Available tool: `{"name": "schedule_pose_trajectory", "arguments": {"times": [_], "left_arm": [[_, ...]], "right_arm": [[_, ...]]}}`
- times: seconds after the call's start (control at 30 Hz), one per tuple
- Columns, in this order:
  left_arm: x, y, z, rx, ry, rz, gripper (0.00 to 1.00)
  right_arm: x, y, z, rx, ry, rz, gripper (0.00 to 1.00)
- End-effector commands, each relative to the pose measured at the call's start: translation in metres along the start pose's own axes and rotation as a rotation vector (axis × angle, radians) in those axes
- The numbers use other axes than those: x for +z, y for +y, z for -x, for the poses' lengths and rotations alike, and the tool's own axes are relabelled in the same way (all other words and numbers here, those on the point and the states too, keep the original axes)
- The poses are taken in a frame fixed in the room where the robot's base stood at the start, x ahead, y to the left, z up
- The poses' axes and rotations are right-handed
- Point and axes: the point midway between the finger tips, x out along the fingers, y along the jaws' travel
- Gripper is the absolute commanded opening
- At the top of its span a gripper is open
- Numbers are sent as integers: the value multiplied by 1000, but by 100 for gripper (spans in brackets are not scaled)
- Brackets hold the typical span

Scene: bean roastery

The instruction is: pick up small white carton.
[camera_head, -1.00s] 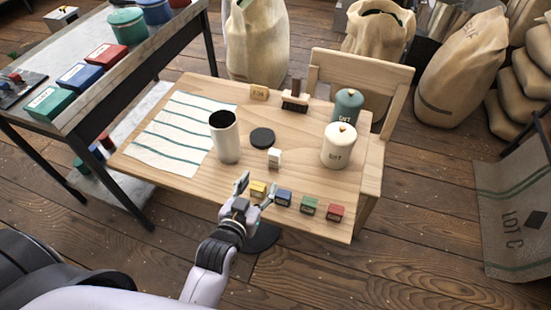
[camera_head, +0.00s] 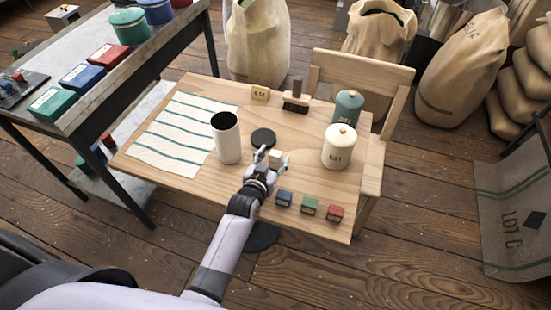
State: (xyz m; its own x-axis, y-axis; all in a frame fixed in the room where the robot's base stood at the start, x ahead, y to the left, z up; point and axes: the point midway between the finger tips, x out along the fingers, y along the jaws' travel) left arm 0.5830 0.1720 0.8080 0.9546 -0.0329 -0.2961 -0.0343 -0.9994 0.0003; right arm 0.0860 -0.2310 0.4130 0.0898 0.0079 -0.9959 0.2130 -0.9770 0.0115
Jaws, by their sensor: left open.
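The small white carton (camera_head: 275,157) stands on the wooden table, just in front of a round black disc. My left gripper (camera_head: 272,153) reaches over the table from the front, with its fingers around or very near the carton. The fingers are open and partly cover the carton; I cannot tell whether they touch it. My right gripper is out of view.
A white cylinder (camera_head: 226,138) stands left of the gripper, the black disc (camera_head: 263,137) behind it. A cream canister (camera_head: 340,147) and a teal canister (camera_head: 348,107) stand right. Blue (camera_head: 284,198), green (camera_head: 309,206) and red (camera_head: 335,213) boxes line the front edge.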

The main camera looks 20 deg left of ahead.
Motion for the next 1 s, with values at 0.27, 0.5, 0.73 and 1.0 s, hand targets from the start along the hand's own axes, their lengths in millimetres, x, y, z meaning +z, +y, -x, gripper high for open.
{"name": "schedule_pose_trajectory", "arguments": {"times": [0.27, 0.5, 0.73, 1.0], "left_arm": [[0, 0, -7, 0, 0, 0, 53], [0, 0, -7, 0, 0, 0, 42], [0, 0, -7, 0, 0, 0, 27], [0, 0, -7, 0, 0, 0, 10]], "right_arm": [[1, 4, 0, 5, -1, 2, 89], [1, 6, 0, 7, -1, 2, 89], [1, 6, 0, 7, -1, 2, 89], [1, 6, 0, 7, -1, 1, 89]]}}
